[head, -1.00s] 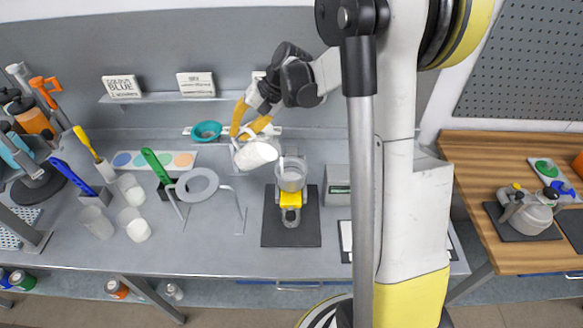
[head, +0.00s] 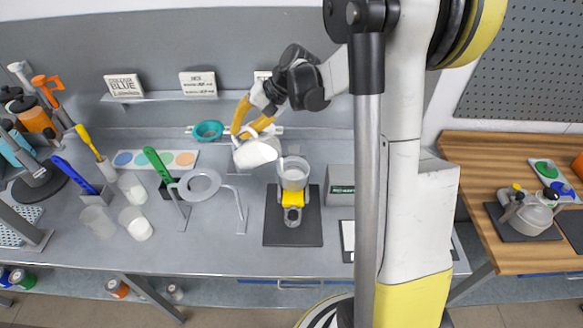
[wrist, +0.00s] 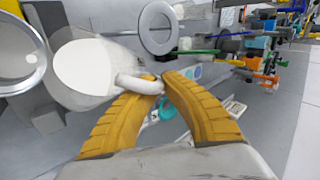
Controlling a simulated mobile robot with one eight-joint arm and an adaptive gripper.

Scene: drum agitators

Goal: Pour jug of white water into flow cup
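The clear jug with white water (head: 256,152) hangs tilted in my gripper (head: 241,131), above the bench and just left of the clear cup (head: 293,174). That cup, which looks like the flow cup, sits in a yellow-collared stand (head: 292,199) on a dark mat. In the wrist view the jug (wrist: 88,72) shows a broad white face, and my yellow fingers (wrist: 160,86) close on its pale handle. The cup's round mouth (wrist: 20,55) lies at the left edge there, beside the jug. No stream between them is visible.
A ring stand (head: 200,184) and several clear cups with white content (head: 139,229) stand to the left. A grey box (head: 341,187) is right of the cup. The front of the bench is mostly clear.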

